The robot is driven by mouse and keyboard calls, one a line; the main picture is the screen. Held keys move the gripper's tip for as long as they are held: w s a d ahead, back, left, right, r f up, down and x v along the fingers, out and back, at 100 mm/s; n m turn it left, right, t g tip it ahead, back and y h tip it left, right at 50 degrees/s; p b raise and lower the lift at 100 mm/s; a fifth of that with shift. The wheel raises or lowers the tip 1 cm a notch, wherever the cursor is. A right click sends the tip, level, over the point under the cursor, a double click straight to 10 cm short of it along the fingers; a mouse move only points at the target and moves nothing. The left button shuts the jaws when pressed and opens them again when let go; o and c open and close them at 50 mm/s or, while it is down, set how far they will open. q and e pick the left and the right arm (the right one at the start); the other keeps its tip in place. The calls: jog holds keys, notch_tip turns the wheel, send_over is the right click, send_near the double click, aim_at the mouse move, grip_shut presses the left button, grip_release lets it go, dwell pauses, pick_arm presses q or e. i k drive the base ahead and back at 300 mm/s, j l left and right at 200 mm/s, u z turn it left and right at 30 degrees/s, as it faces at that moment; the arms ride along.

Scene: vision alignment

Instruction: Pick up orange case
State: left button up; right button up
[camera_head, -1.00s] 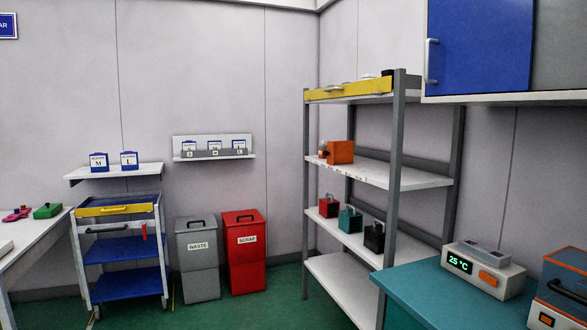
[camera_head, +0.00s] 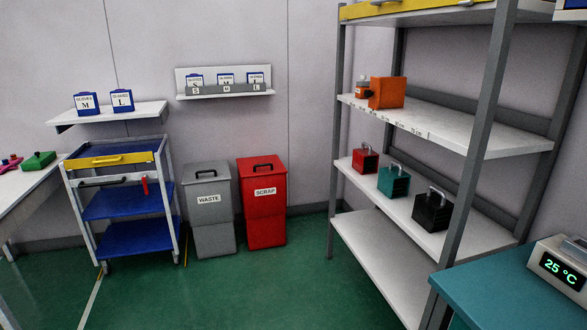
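An orange case (camera_head: 387,92) stands on the middle shelf of the grey metal rack (camera_head: 480,130), near the shelf's left end. A small orange and grey item (camera_head: 362,87) sits right beside it on the left; I cannot tell what it is. Neither of my grippers shows in the head view.
Red, teal (camera_head: 394,180) and black (camera_head: 432,208) cases stand on the shelf below. A grey waste bin (camera_head: 208,222), red scrap bin (camera_head: 263,215) and blue cart (camera_head: 135,205) line the wall. A teal bench (camera_head: 500,300) is at right. The green floor (camera_head: 300,285) before the rack is clear.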

aim_at(361, 87)
jog(key=i+j, duration=0.15)
jog(key=i, duration=0.75)
jog(key=i+j, duration=0.15)
jog(key=i, duration=0.8)
